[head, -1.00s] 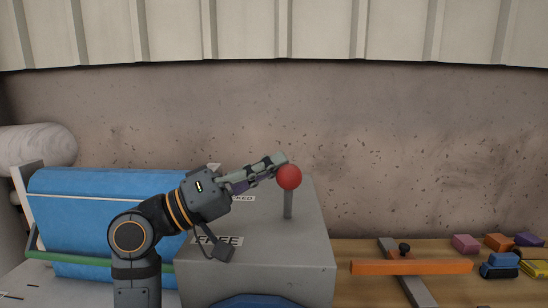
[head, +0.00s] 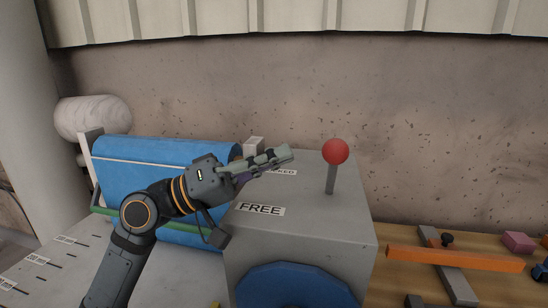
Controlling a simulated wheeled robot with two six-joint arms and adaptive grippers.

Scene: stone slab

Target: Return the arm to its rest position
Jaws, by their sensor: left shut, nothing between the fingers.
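My left arm comes in from the lower left. Its gripper (head: 288,154) is shut and empty, pointing right above the top of a grey box (head: 310,225). A lever with a red ball knob (head: 335,151) stands upright on that box, to the right of the fingertips and apart from them. A label reading FREE (head: 259,209) lies on the box top. A second label (head: 284,171), partly covered by the gripper, shows the letters "KED". My right gripper is not in view.
A blue rounded case (head: 130,160) with a green bar stands behind my left arm. A blue wheel (head: 295,287) is on the box's front. On the wooden surface at right lie an orange bar (head: 455,259) and a pink block (head: 517,241). A white roll (head: 92,118) is at far left.

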